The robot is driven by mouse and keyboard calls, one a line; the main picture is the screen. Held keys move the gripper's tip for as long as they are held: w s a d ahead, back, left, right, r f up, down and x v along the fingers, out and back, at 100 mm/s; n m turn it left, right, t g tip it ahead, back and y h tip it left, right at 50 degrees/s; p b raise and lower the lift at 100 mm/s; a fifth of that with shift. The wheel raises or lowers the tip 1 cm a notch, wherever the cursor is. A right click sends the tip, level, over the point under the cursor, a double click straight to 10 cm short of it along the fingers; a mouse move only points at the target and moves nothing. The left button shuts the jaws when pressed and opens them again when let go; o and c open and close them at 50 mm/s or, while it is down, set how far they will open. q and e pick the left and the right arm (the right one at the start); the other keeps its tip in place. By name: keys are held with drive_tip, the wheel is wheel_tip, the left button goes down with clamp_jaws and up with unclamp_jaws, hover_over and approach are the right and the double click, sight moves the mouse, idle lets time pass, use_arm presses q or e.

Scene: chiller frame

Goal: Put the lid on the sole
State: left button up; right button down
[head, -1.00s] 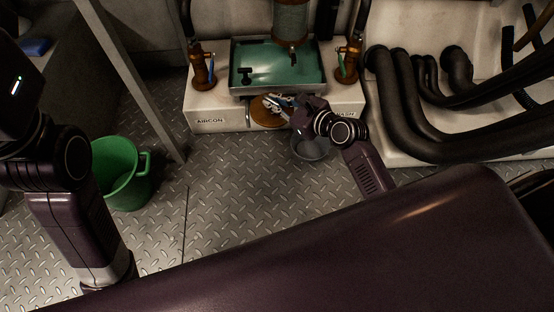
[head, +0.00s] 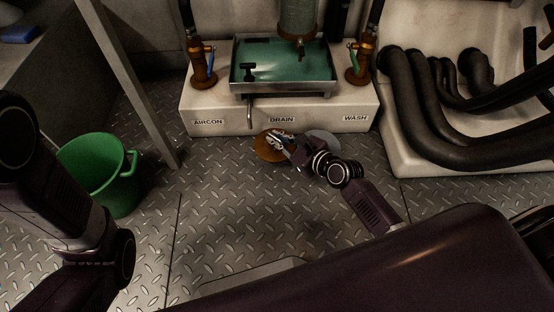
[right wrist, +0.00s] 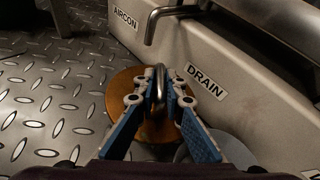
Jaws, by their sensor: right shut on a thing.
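The lid (head: 268,152) is a round, orange-brown disc with a metal handle (right wrist: 161,88). In the head view it shows at floor level, just in front of the white block's DRAIN label. My right gripper (head: 276,139) is shut on the handle, its blue-padded fingers on both sides of it in the right wrist view (right wrist: 160,84). The fingers hide part of the disc. The sole is taken to be the grey diamond-plate floor (head: 225,220). I cannot tell whether the lid touches it. My left gripper is out of view.
A round grey thing (head: 326,138) shows behind my right gripper. The white block (head: 240,117) carries a tray of green liquid (head: 285,65) and a bent drain pipe (head: 250,116). A green bucket (head: 100,175) stands left; black hoses (head: 440,125) lie right. Floor between is free.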

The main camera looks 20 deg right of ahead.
sight(277, 152)
drive_tip(key=shift+f+b, duration=2.75)
drive_tip(key=shift+f, duration=0.85)
drive_tip(key=shift+r, duration=0.15)
drive_tip(key=c, duration=2.5)
unclamp_jaws()
drive_tip(key=shift+f, duration=0.25)
drive_tip(key=o, duration=0.5)
drive_tip(key=shift+r, duration=0.15)
